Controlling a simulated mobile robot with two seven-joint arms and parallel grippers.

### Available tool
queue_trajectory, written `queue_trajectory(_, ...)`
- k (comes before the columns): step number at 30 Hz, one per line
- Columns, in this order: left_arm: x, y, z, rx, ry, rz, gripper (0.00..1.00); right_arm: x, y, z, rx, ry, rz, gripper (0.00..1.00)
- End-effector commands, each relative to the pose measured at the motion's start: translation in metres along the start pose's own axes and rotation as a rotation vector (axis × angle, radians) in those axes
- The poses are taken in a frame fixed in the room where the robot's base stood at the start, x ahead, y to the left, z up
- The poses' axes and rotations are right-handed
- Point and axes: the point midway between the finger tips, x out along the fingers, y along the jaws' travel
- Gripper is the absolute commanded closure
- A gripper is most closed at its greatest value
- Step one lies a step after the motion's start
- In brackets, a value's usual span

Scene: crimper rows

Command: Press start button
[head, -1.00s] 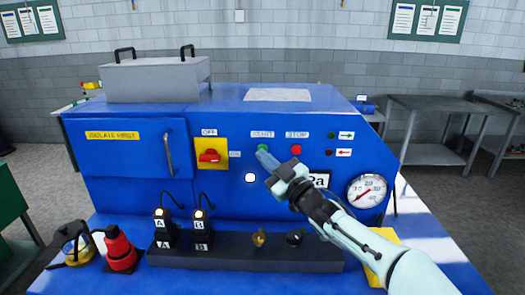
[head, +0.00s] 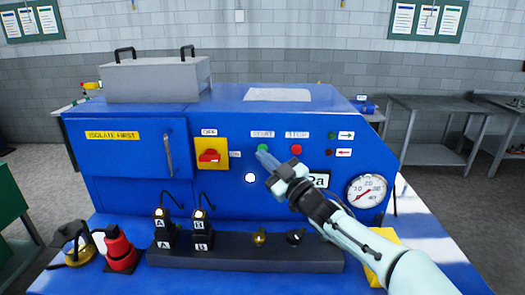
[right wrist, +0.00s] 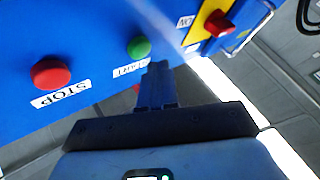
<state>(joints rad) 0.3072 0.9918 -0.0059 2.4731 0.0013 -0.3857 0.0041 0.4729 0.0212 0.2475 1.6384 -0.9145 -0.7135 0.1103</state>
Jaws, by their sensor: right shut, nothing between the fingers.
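The green start button (head: 262,148) is on the blue machine's front panel, under a START label (head: 262,134). My right gripper (head: 262,155) is shut and empty, its fingertips close to the button's lower edge. In the right wrist view the green button (right wrist: 139,47) shows just beyond the fingertips (right wrist: 157,66); I cannot tell whether they touch it. The red stop button (head: 296,149) is to the right of the start button; it also shows in the right wrist view (right wrist: 50,73). My left gripper is not in view.
A red switch on a yellow plate (head: 224,156) is left of the start button. A pressure gauge (head: 367,191) is at the lower right. Two lamp-lit units, A and B, stand on a dark bar (head: 240,256) in front. A red and black object (head: 119,250) stands front left.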

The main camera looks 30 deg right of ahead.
Motion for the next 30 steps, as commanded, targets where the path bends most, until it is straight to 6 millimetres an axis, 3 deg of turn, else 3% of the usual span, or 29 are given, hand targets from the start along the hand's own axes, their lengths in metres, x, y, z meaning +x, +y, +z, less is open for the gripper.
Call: queue_trajectory(30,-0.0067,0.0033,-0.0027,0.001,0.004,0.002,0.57,0.0086,0.0063,0.0059,0.000,0.000,0.000,1.00)
